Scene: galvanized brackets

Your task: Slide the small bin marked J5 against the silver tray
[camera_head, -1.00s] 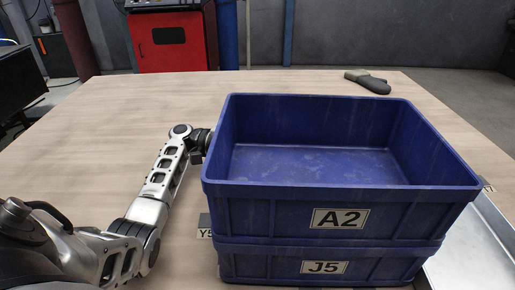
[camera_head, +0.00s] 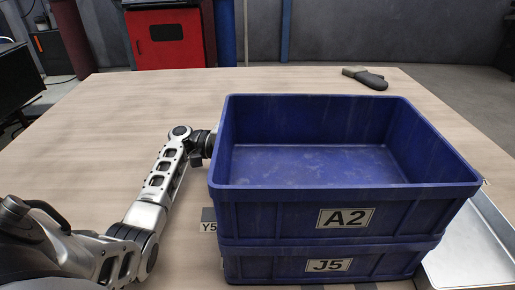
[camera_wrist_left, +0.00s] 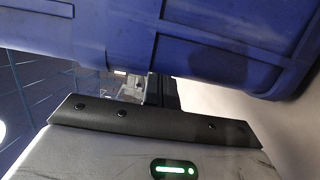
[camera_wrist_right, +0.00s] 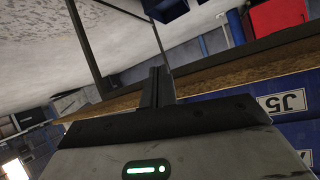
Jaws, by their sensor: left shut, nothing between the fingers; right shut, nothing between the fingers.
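The small blue bin marked J5 (camera_head: 290,268) stands on the table under the blue bin marked A2 (camera_head: 270,215). Its label also shows in the right wrist view (camera_wrist_right: 290,103). The silver tray (camera_head: 468,262) lies to the right of the stack; the stack hides its left part, so I cannot tell whether J5 touches it. My left gripper (camera_wrist_left: 160,90) is shut and empty, at the stack's left side; the bin hides its fingertips in the head view. My right gripper (camera_wrist_right: 157,88) is shut and empty, near the front of J5, and out of the head view.
A tag marked Y5 (camera_head: 209,226) lies on the table just left of the stack. A dark grey object (camera_head: 370,81) lies near the table's far edge. A red cabinet (camera_head: 168,42) stands beyond.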

